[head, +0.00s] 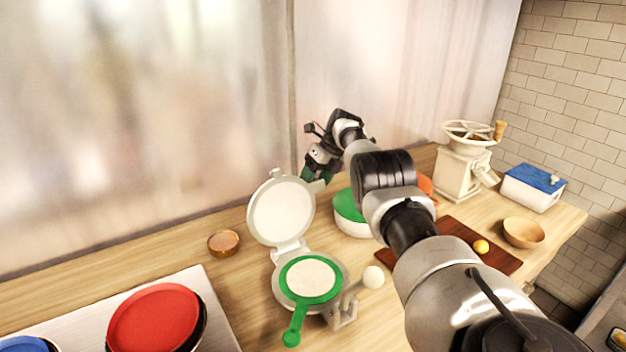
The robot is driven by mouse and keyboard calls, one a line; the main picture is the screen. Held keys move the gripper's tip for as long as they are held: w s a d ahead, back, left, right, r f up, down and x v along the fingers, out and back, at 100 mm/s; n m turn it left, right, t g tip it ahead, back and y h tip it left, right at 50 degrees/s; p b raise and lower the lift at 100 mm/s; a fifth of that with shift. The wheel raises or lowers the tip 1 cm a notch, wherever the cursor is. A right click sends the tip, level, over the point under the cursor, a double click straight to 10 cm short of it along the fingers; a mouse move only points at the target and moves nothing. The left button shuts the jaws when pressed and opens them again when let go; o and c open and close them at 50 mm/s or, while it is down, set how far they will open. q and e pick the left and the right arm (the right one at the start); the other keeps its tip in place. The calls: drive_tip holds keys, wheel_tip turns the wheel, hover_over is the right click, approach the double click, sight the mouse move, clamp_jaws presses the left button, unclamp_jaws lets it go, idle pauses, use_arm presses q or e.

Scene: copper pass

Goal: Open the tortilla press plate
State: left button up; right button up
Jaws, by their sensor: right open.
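The tortilla press stands on the wooden counter with its pale round upper plate (281,212) raised and leaning back. Its base (336,317) lies flat in front. On the base is a pale disc (311,276) inside a green ring with a green handle pointing toward me. My left gripper is not in view.
A green-lidded white container (349,206) stands right of the press, partly behind my right arm. A small brown bowl (223,243) and a red round pan (153,319) are left. A grinder (462,170), blue-lidded box (533,188), wooden bowl (524,232) and cutting board (499,258) are right.

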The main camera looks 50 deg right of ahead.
use_arm(q)
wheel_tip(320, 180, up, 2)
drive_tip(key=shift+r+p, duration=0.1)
drive_tip(key=shift+p, duration=0.5)
use_arm(e)
drive_tip(key=v, duration=0.8)
drive_tip(key=shift+s+d+r, duration=0.2)
drive_tip(key=shift+r, duration=0.05)
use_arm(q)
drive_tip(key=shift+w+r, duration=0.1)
use_arm(e)
drive_tip(key=shift+r, duration=0.1)
